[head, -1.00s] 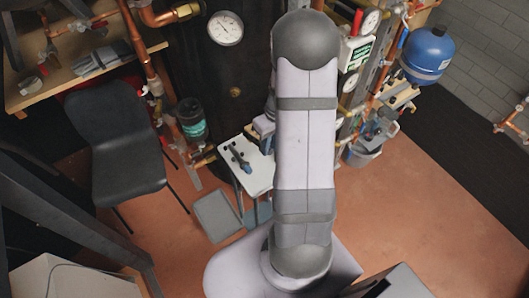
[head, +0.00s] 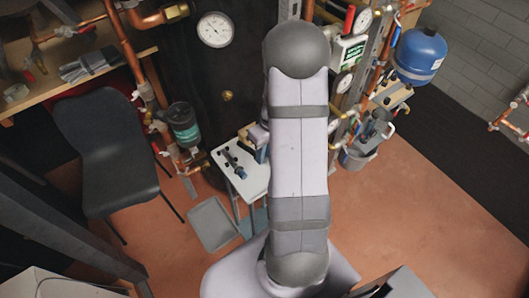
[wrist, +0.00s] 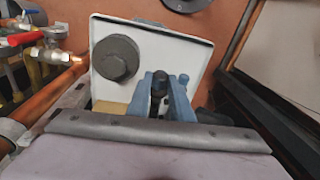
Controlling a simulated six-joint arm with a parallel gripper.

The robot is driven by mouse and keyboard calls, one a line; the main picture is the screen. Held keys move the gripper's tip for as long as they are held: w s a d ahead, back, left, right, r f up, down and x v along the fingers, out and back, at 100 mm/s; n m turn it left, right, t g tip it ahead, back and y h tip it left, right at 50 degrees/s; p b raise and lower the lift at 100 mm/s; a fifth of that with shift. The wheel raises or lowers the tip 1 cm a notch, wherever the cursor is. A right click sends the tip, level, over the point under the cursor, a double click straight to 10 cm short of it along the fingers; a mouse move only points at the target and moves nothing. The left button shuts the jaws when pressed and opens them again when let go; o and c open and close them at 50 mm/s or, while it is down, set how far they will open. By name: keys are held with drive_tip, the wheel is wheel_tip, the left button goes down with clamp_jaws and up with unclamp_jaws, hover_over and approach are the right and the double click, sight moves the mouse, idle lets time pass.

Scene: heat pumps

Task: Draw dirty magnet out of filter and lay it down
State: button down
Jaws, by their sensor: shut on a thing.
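My gripper shows in the wrist view as two blue fingers (wrist: 167,90). They are shut on a dark, narrow thing (wrist: 158,84), seemingly the magnet; only its top shows. It is in front of a white tabletop (wrist: 180,48), and I cannot tell whether it touches it. In the head view my arm hides most of the gripper and the magnet. The filter looks to be the dark canister with a teal label (head: 183,124), among copper pipes left of my arm.
A small white table (head: 253,186) with a dark tool on it stands left of my arm. The wrist view shows a grey round thing (wrist: 116,58) on the white top. A black chair (head: 108,140) and grey tray (head: 213,224) are further left.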

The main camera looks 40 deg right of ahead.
drive_tip(key=shift+f+b, duration=1.15)
drive_tip(key=shift+f, duration=0.6)
drive_tip(key=c, duration=1.5)
unclamp_jaws()
wheel_tip(320, 180, up, 11)
drive_tip(key=p, duration=0.9)
